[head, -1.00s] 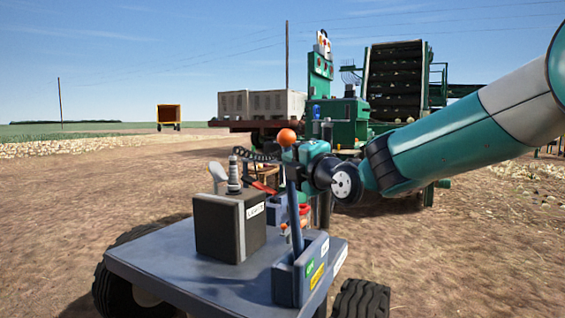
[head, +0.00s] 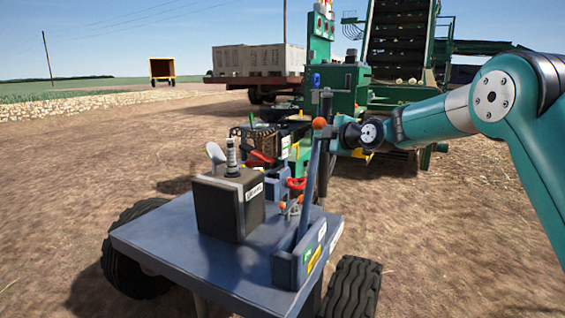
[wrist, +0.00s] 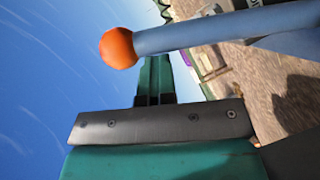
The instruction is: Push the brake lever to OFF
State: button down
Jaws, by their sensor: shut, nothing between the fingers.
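The brake lever (head: 309,185) is a blue-grey bar with an orange ball knob (head: 319,123). It rises from a slotted blue-grey housing (head: 284,268) on the cart's front right corner and leans to the right at the top. The housing bears green, yellow and white labels, too small to read. My gripper (head: 333,133) is just right of the bar, below the knob. In the wrist view, the closed, empty fingers (wrist: 154,85) end right at the edge of the bar (wrist: 200,32), beside the knob (wrist: 118,48). I cannot tell whether they touch it.
The cart deck (head: 180,255) carries a dark box (head: 228,207) with a stalk on top. Behind the lever are red-handled controls (head: 296,184) and the green elevator machine (head: 348,105). Open dirt lies to the left.

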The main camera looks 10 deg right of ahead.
jog(key=shift+w+d+f, duration=0.1)
jog(key=shift+w+d, duration=0.3)
jog(key=shift+d, duration=0.3)
jog(key=s+d+r+b, duration=0.1)
jog(key=s+d+r, duration=0.1)
jog(key=s, duration=1.1)
jog(key=shift+r, duration=0.65)
jog(key=shift+d, duration=0.15)
